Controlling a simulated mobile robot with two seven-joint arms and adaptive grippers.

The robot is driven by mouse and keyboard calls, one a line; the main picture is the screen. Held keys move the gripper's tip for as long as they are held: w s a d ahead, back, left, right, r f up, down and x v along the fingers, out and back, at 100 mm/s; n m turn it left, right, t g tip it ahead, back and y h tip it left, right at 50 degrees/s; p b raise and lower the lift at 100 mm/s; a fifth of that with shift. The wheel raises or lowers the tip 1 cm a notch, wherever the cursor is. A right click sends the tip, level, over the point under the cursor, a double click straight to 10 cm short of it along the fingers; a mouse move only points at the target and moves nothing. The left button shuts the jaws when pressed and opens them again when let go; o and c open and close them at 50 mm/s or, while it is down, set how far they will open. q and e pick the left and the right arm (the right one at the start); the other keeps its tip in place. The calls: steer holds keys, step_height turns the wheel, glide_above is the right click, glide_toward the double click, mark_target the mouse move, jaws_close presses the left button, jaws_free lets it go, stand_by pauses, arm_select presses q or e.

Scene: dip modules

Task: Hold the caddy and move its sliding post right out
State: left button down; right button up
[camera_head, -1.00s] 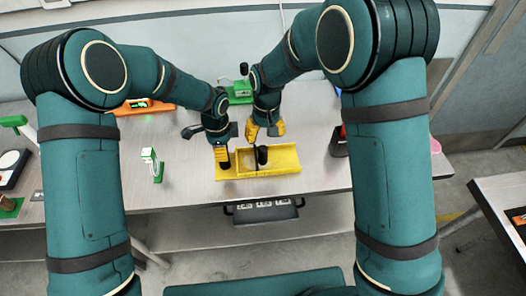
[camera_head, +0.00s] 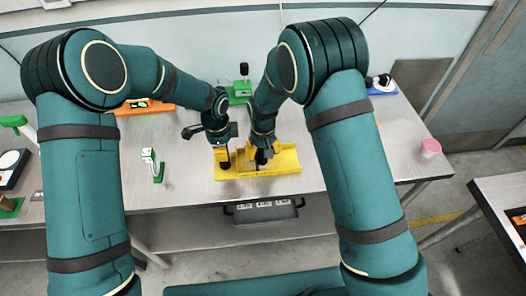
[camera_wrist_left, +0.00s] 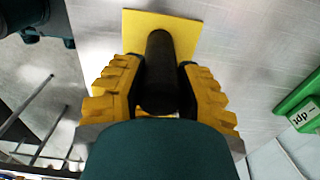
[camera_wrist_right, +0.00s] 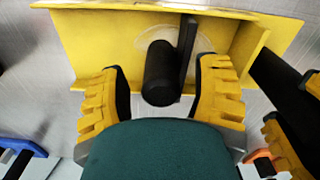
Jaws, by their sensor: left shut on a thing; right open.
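The yellow caddy (camera_head: 288,160) lies on the table in the head view. My left gripper (camera_head: 222,160) is shut on a black upright cylinder (camera_wrist_left: 159,72) at the caddy's left end. My right gripper (camera_head: 264,154) is low over the caddy's middle. In the right wrist view its fingers are open, one on each side of the black sliding post (camera_wrist_right: 160,72), with gaps visible. A thin black bar (camera_wrist_right: 187,55) stands beside the post, over a pale rounded mark on the caddy. In the head view my right gripper mostly covers the post.
A small green-and-white device (camera_head: 151,160) stands left of the caddy. An orange device (camera_head: 140,107) and a green one (camera_head: 240,92) are behind. A pink cup (camera_head: 430,147) is at the right. The table in front of the caddy is clear.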

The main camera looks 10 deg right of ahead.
steer(key=shift+f, duration=0.2)
jaws_close()
steer(key=shift+s+d+f, duration=0.1)
steer(key=shift+d, duration=3.55)
jaws_free()
steer(key=shift+a, duration=0.1)
